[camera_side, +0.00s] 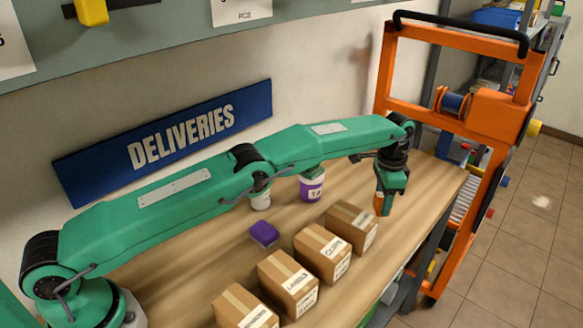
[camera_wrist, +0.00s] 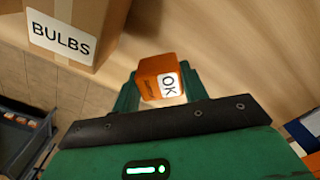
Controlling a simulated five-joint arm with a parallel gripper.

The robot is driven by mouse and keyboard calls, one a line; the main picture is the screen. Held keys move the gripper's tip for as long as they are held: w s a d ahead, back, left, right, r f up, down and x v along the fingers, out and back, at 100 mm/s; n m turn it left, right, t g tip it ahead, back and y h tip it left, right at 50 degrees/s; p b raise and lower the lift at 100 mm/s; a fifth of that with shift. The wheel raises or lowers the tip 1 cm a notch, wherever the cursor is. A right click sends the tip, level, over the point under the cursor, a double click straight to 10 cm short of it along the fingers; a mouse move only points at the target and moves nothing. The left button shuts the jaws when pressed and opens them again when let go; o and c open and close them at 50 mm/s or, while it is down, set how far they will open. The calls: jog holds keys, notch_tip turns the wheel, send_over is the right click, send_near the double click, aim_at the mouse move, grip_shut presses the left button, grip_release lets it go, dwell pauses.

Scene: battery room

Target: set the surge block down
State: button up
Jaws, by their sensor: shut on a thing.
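My gripper (camera_side: 385,196) hangs pointing down over the right part of the wooden table (camera_side: 420,215). It is shut on the surge block (camera_side: 379,204), a small orange block. In the wrist view the block (camera_wrist: 158,79) sits between the green fingers and shows a white label reading OK. I cannot tell whether its underside touches the table.
Several cardboard boxes stand in a row along the table's front, the nearest labelled BULBS (camera_wrist: 66,30) in the wrist view. A purple block (camera_side: 264,234) and a purple-and-white tub (camera_side: 311,187) are further left. An orange frame (camera_side: 470,110) stands beyond the table's right end.

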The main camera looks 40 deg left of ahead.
jog(key=shift+f, duration=1.5)
jog(key=shift+f, duration=0.55)
jog(key=o, duration=1.1)
jog(key=shift+r, duration=3.85)
